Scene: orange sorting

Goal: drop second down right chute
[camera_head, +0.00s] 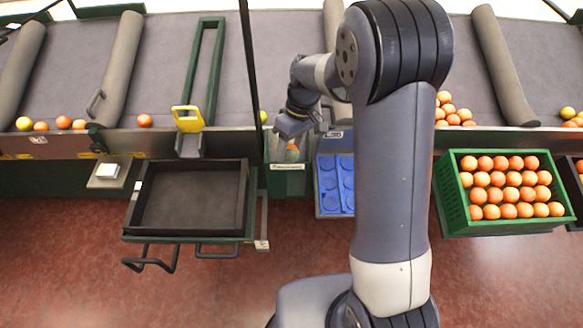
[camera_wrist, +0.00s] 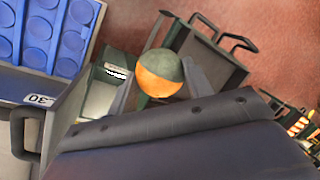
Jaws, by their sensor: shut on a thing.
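A part-orange, part-green fruit (camera_wrist: 162,73) is held between the fingers of my gripper (camera_head: 291,146) and fills the middle of the wrist view. In the head view only a little of the fruit (camera_head: 292,151) shows under the gripper. My gripper is shut on it, above a narrow green chute box (camera_head: 288,182) with a white label at the front of the conveyor. Whether the fruit is inside the opening or just above it is hard to tell. My arm hides part of the conveyor behind.
A blue tray with round hollows (camera_head: 328,185) stands right of the chute box. An empty dark tray (camera_head: 188,233) is on its left. A green crate (camera_head: 505,226) full of oranges stands at right. Loose oranges (camera_head: 144,120) lie along the conveyor's front edge.

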